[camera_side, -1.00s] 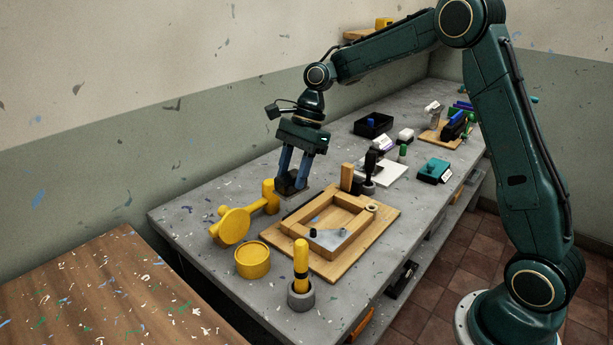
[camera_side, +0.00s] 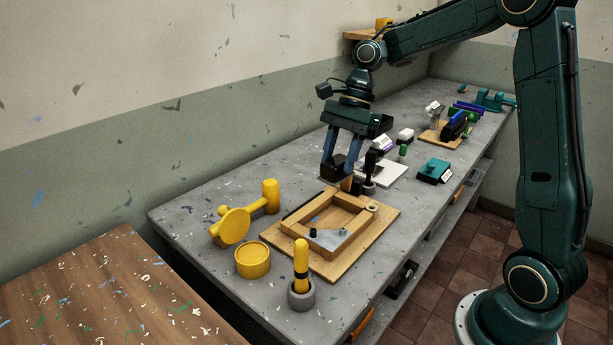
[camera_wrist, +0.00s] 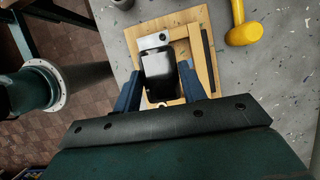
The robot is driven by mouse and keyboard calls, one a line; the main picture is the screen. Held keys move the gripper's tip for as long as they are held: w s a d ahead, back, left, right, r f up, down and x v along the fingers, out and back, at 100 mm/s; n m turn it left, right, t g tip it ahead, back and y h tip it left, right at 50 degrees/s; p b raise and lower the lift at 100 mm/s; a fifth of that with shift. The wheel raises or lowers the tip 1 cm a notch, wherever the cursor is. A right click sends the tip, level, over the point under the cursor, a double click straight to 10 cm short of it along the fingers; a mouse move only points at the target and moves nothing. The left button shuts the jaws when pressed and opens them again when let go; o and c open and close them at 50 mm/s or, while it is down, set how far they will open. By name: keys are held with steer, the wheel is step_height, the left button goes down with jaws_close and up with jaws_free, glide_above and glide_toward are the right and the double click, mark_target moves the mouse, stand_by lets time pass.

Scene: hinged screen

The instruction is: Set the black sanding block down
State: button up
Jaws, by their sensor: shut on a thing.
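The black sanding block (camera_side: 334,168) is held between the blue fingers of my gripper (camera_side: 340,162). In the side view it hangs above the grey workbench, just behind the hinged wooden frame (camera_side: 308,217). In the wrist view the black block (camera_wrist: 158,72) fills the space between the two fingers of my gripper (camera_wrist: 160,85). It covers part of the frame and its board (camera_wrist: 205,50) there. My gripper's body hides part of the bench behind it in the side view.
A yellow-handled tool (camera_side: 301,262) stands in front. A dark-handled upright tool (camera_side: 371,165) and a teal box (camera_side: 433,171) are to the right.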

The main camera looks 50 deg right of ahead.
steer(key=s+d+r, duration=0.1)
steer(key=s, duration=0.5)
steer(key=s+d+r, duration=0.1)
steer(key=s+r, duration=0.1)
steer(key=s, duration=0.3)
steer(key=shift+s+d+r+n, duration=0.25)
steer(key=shift+s+r+n, duration=0.05)
steer(key=shift+s, duration=0.1)
steer(key=shift+f, duration=0.1)
step_height(320, 180, down, 16)
steer(key=shift+f, duration=0.1)
steer(key=shift+f, duration=1.8)
steer(key=shift+f, duration=0.15)
